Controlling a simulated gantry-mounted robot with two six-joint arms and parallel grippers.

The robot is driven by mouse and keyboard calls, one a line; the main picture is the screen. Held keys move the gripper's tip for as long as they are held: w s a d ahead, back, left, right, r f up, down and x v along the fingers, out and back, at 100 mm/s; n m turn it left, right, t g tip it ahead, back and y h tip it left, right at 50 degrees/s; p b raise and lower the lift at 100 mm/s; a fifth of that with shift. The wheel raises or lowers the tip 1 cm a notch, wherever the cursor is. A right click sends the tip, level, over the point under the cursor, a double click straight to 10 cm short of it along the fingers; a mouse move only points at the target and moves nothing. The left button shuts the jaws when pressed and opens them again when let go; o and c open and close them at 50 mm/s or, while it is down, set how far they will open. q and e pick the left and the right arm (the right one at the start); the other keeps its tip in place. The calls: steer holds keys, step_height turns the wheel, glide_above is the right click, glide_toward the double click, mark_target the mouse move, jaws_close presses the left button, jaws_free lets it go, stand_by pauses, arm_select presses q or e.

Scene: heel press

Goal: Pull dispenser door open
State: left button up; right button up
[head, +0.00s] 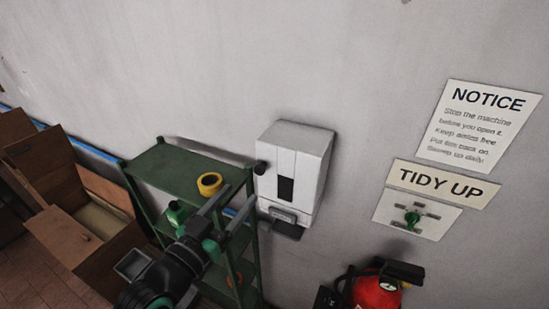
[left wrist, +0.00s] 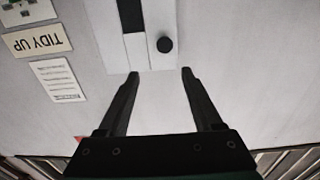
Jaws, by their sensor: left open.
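A white dispenser (head: 310,150) with a dark window in its front hangs on the grey wall. A black round knob (head: 260,167) sits at the left edge of its front. In the left wrist view the dispenser (left wrist: 150,55) and the knob (left wrist: 165,45) lie beyond my fingertips, with the knob nearer the right finger. My left gripper (head: 232,207) is open and empty, below and left of the dispenser in the head view. The dispenser's door looks closed. My right gripper is not in view.
A green shelf (head: 165,160) with a yellow tape roll (head: 210,183) stands left of the dispenser. Open cardboard boxes (head: 70,235) are at the far left. A red fire extinguisher (head: 376,291) is below right. Signs, including a notice (head: 478,125), hang on the right wall.

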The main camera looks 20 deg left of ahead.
mark_target(257, 173)
arm_select(q)
steer(key=w, duration=0.3)
steer(key=w+f, duration=0.1)
steer(key=w, duration=0.6)
steer(key=shift+w+d+f, duration=0.2)
steer(key=shift+w+d, duration=0.05)
steer(key=shift+d, duration=0.05)
jaws_close()
stand_by(1.2)
